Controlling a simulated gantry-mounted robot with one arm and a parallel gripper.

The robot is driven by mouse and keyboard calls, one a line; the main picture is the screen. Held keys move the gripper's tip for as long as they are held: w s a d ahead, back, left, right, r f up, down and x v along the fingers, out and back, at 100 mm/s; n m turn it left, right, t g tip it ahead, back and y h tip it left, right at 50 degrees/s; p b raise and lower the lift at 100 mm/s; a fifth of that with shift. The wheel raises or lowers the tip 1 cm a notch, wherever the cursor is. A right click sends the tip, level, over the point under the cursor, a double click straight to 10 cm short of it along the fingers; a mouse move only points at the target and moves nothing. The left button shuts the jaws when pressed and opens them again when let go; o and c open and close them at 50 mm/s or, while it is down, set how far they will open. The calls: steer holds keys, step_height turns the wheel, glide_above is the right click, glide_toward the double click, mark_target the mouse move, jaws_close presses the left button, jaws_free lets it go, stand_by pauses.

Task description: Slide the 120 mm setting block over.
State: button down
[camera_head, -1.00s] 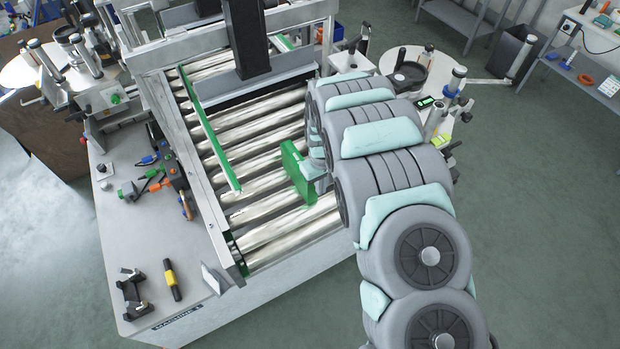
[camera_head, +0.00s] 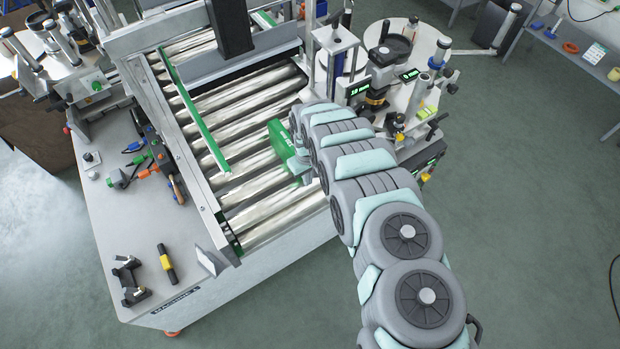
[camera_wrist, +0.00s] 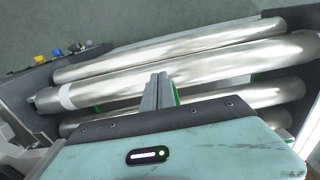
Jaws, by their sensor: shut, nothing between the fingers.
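The green setting block (camera_head: 285,144) stands upright on the metal rollers, towards the right side of the conveyor. Pale lettering on its face is too small to read. My gripper (camera_head: 301,168) is low over the rollers, close against the block's right side, and partly hidden by my wrist. In the wrist view my gripper (camera_wrist: 159,82) has its grey fingers shut together with nothing between them. A thin green strip of the block (camera_wrist: 177,95) shows just behind them. I cannot tell for certain whether they touch.
A long green guide rail (camera_head: 197,112) runs along the rollers left of the block, with bare rollers (camera_head: 240,160) between. A dark upright column (camera_head: 230,25) stands over the conveyor's far part. A labelling unit (camera_head: 380,70) stands at the right. Tools lie on the left tabletop (camera_head: 125,215).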

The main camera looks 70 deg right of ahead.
steer(key=shift+w+d+f, duration=0.1)
steer(key=shift+w+d, duration=0.2)
steer(key=shift+w, duration=0.15)
steer(key=shift+w+d+b, duration=0.35)
steer(key=shift+w, duration=0.15)
steer(key=shift+d, duration=0.15)
